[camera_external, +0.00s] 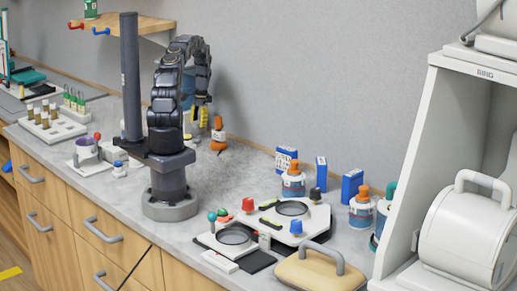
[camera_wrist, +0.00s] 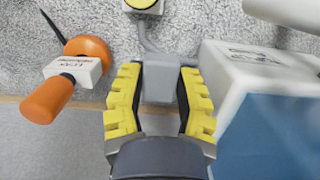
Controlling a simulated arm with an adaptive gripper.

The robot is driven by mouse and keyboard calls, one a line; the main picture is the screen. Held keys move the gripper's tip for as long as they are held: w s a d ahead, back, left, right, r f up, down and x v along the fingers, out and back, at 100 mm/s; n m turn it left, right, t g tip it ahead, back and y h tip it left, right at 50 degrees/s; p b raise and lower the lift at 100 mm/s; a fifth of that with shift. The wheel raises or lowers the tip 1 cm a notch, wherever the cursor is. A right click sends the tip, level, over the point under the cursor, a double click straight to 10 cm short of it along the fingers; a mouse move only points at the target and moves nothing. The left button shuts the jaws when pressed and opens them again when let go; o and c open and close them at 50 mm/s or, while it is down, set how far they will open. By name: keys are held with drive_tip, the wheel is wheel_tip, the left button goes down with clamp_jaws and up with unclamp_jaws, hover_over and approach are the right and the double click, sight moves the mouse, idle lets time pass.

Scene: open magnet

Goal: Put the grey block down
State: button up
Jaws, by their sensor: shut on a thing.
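My gripper (camera_wrist: 160,100) has yellow-padded fingers, closed on both sides of a grey block (camera_wrist: 161,84) in the wrist view. A grey cable-like strip runs from near the block toward a yellow-topped object (camera_wrist: 144,5) at the top edge. I cannot tell whether the block touches the counter. In the outside view my gripper (camera_external: 203,116) points down near the wall, above the back of the counter. The block cannot be made out there.
An orange object with a white label (camera_wrist: 72,75) lies left of my gripper in the wrist view; it also shows in the outside view (camera_external: 218,136). A white and blue box (camera_wrist: 265,110) stands close on the right. The counter (camera_external: 245,173) has clear room in front.

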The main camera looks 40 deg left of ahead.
sight(199, 140)
drive_tip(key=shift+w+a+f, duration=0.3)
drive_tip(key=shift+f, duration=0.2)
drive_tip(key=shift+w+a+f, duration=0.25)
drive_tip(key=shift+w+f, duration=0.05)
drive_tip(key=shift+f, duration=1.7)
drive_tip(key=shift+f, duration=0.15)
drive_tip(key=o, duration=0.4)
drive_tip(key=r, duration=0.4)
drive_tip(key=w+r, duration=0.1)
drive_tip(key=r, duration=0.3)
drive_tip(key=w+r, duration=0.1)
drive_tip(key=r, duration=0.3)
drive_tip(key=shift+r, duration=0.1)
